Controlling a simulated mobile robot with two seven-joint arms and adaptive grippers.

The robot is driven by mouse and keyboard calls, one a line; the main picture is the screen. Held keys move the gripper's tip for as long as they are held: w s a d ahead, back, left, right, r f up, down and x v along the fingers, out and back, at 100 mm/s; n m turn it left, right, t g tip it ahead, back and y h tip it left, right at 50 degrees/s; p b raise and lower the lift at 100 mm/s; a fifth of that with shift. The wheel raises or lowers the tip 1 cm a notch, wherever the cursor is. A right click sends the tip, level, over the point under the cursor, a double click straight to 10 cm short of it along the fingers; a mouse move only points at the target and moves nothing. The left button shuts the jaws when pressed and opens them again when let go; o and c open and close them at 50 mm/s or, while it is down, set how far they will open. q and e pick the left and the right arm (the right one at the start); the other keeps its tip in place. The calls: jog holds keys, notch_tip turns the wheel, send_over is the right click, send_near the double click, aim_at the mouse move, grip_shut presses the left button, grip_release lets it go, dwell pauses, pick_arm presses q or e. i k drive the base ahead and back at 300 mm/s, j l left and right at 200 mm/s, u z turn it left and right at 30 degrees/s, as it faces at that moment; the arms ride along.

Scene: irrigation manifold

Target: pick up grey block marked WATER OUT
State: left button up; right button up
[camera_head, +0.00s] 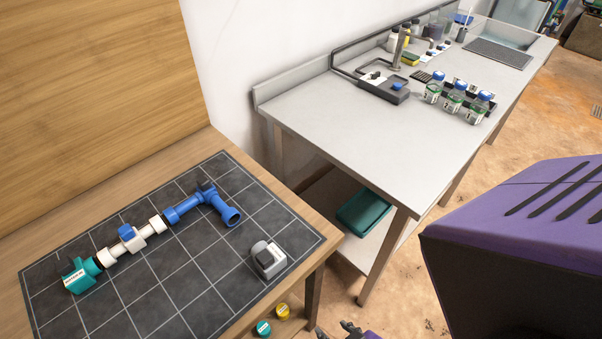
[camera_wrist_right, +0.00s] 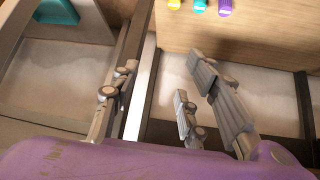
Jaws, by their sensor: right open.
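The grey block (camera_head: 268,258) sits on the right part of the dark gridded mat (camera_head: 215,283) on the wooden table. It has a rounded grey top and a pale label too small to read. My right gripper (camera_head: 338,330) shows only as dark fingertips at the bottom edge of the head view, beyond the table's edge and apart from the block. In the right wrist view the right gripper (camera_wrist_right: 160,98) is open, with nothing between its fingers. The block does not show in that view. My left gripper is not in view.
A pipe assembly lies on the mat: a teal fitting (camera_head: 80,275), a white valve (camera_head: 131,239) and a blue elbow (camera_head: 205,203). Yellow and teal caps (camera_head: 264,327) are below the table edge. A grey bench (camera_head: 370,130) with bottles stands behind. The mat around the block is clear.

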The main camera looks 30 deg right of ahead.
aim_at(268, 260)
jog(key=z, duration=0.65)
jog(key=k+l+u, duration=0.6)
jog(key=k+u, duration=0.35)
jog(key=i, duration=0.1)
